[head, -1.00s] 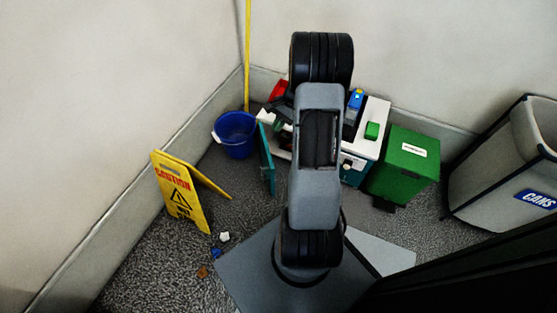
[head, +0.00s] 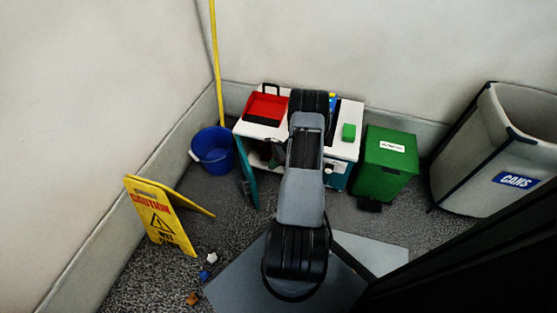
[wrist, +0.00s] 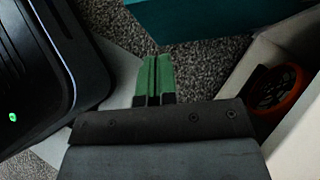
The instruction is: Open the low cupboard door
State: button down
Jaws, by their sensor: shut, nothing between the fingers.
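The low cupboard (head: 247,130) has a white top and stands against the back wall. Its teal door (head: 251,183) stands swung out at the left front, and the front behind it is open. The door also shows as a teal panel at the top of the wrist view (wrist: 215,14). My gripper (wrist: 153,72) has green fingertips, shut together and empty, pointing over the carpet. The door is ahead of them, apart from them, and the white cupboard wall (wrist: 262,58) is to their right. In the head view my arm hides part of the cupboard front.
An orange and black round thing (wrist: 272,88) lies inside the cupboard. A blue bucket (head: 213,152) and yellow caution sign (head: 160,220) stand left; a green bin (head: 385,165) and cans bin (head: 485,160) right.

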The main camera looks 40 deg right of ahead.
jog(key=w+a+f+b, duration=0.1)
jog(key=w+a+f, duration=0.1)
jog(key=a, duration=0.3)
jog(key=shift+w+a+b, duration=0.2)
jog(key=shift+a+b, duration=0.1)
jog(key=shift+b, duration=0.1)
